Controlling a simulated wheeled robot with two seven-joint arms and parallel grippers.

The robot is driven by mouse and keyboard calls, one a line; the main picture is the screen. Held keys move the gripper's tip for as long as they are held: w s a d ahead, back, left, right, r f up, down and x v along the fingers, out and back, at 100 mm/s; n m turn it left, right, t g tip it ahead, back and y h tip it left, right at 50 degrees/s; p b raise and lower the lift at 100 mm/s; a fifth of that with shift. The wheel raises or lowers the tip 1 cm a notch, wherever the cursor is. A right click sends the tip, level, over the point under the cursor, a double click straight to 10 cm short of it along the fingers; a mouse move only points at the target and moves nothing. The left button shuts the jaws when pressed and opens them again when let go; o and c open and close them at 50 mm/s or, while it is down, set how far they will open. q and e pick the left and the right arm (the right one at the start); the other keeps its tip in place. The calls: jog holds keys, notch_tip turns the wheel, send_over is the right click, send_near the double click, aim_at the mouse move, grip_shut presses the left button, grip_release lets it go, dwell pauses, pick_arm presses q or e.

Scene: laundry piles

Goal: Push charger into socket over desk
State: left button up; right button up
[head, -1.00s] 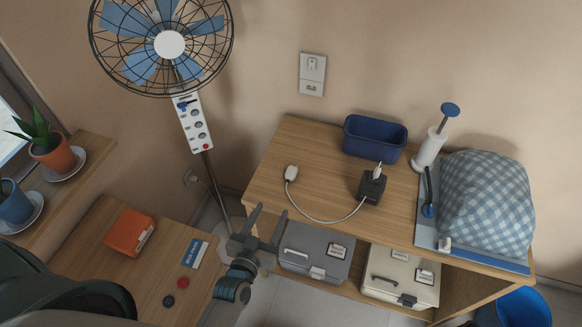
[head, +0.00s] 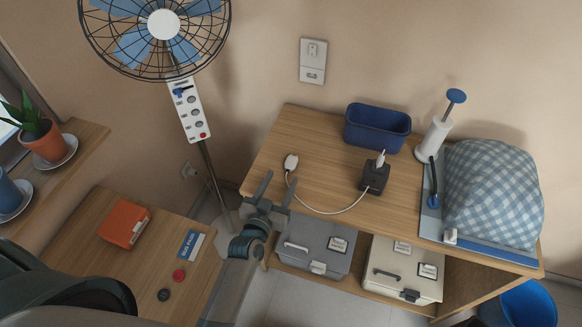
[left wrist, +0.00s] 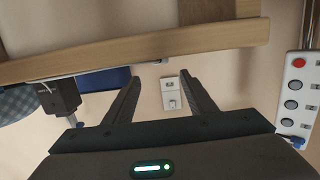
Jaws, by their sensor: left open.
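The black charger (head: 375,177) stands on the wooden desk (head: 315,160) with prongs facing up. Its white cable runs left to a white connector (head: 291,162) on the desk. The white wall socket plate (head: 313,61) is above the desk's back edge; it also shows in the left wrist view (left wrist: 171,93), between the fingers. My left gripper (head: 277,188) is open and empty at the desk's left front edge, apart from the charger. Its two dark fingers (left wrist: 164,92) show in the left wrist view. My right gripper is not in view.
Boxes (head: 312,247) sit on the shelf below.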

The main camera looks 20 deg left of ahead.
aim_at(290, 165)
pick_arm(q)
jog(key=shift+w+f+b, duration=0.15)
jog(key=shift+w+b, duration=0.1)
jog(key=shift+w, duration=0.35)
jog(key=shift+w+f+b, duration=0.15)
jog(key=shift+w+b, duration=0.05)
jog(key=shift+w, duration=0.75)
jog(key=shift+w+f+b, duration=0.25)
jog(key=shift+w+b, duration=0.25)
jog(key=shift+b, duration=0.1)
jog(key=w+b, duration=0.2)
jog(key=w, duration=0.1)
jog(key=shift+w+f, duration=0.25)
jog(key=shift+f, duration=0.15)
jog(key=shift+w, duration=0.3)
